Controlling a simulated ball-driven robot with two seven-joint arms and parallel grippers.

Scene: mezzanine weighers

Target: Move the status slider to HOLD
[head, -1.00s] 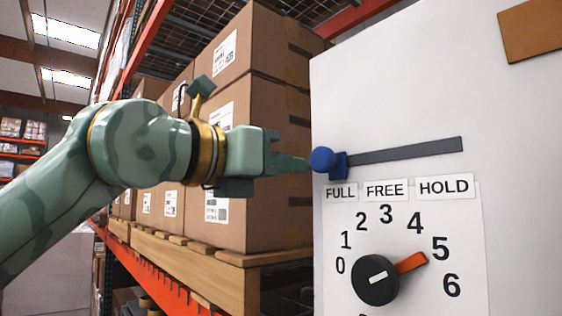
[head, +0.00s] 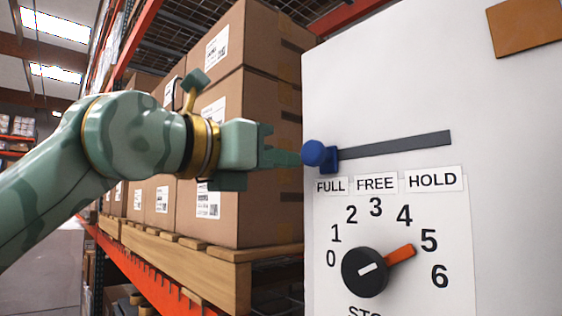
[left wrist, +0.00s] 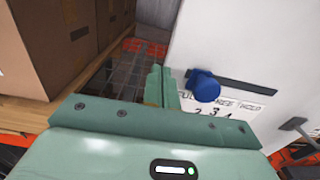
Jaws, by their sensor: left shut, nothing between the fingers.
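The status slider is a blue knob (head: 315,153) at the left end of a dark horizontal track (head: 395,145) on a white panel. It sits above the FULL label (head: 331,185); the FREE label (head: 376,183) and HOLD label (head: 432,180) lie to its right. My left gripper (head: 298,158) is shut and empty, its fingertips just left of the knob. In the left wrist view the shut fingers (left wrist: 162,88) are left of the blue knob (left wrist: 204,85). I cannot tell whether they touch it. My right gripper is not in view.
Below the slider is a black dial (head: 365,272) with an orange pointer (head: 401,256) near 5. Stacked cardboard boxes (head: 250,150) on a wooden pallet stand behind my left arm. A brown plate (head: 526,28) is at the panel's upper right.

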